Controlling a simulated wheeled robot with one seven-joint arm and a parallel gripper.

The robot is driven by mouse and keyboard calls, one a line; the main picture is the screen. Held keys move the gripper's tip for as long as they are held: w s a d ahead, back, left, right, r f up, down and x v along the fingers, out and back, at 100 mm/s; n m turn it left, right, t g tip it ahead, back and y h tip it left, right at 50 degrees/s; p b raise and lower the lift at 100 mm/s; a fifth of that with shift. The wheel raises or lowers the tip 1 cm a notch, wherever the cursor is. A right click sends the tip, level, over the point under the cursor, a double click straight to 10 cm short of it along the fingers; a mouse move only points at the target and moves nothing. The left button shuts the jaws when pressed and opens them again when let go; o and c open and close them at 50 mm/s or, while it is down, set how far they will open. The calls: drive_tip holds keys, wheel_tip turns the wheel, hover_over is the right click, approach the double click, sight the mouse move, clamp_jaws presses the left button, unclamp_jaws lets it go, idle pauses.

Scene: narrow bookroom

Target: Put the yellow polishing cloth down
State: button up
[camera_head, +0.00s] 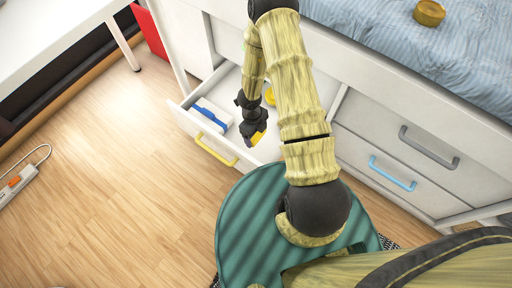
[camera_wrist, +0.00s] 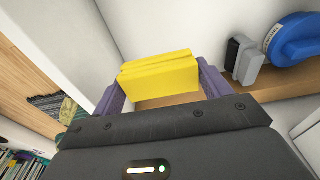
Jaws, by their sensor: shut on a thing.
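The yellow polishing cloth (camera_wrist: 158,76) is a folded, block-like yellow piece between the two purple fingers of my gripper (camera_wrist: 163,88) in the wrist view. My gripper is shut on it. In the head view my gripper (camera_head: 252,132) hangs over the open white drawer with the yellow handle (camera_head: 215,151), near its front right part. I cannot tell how high the cloth is above the drawer bottom.
The drawer holds a white-and-blue item (camera_head: 212,116) at left and a yellow round thing (camera_head: 270,96), partly hidden by my arm. Drawers with grey (camera_head: 428,148) and blue (camera_head: 392,173) handles are closed. A yellow round object (camera_head: 429,13) lies on the bed. A power strip (camera_head: 17,184) lies on the floor.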

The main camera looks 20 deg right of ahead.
drive_tip(key=b, duration=0.4)
hover_over(257, 149)
wheel_tip(257, 149, down, 6)
drive_tip(key=shift+w+a+f, duration=0.1)
drive_tip(key=shift+w+a, duration=0.05)
drive_tip(key=shift+f+b, duration=1.5)
drive_tip(key=shift+f, duration=0.35)
drive_tip(key=shift+f, duration=0.1)
drive_tip(key=o, duration=1)
drive_tip(key=r+p, duration=0.3)
drive_tip(key=r, duration=0.1)
drive_tip(key=r+p, duration=0.3)
drive_tip(key=r, duration=0.1)
drive_tip(key=w+r+p, duration=0.1)
drive_tip(key=r+p, duration=0.2)
drive_tip(key=shift+a+r, duration=0.4)
drive_tip(key=shift+r+p, duration=0.2)
drive_tip(key=shift+p, duration=0.1)
drive_tip(key=shift+w, duration=0.1)
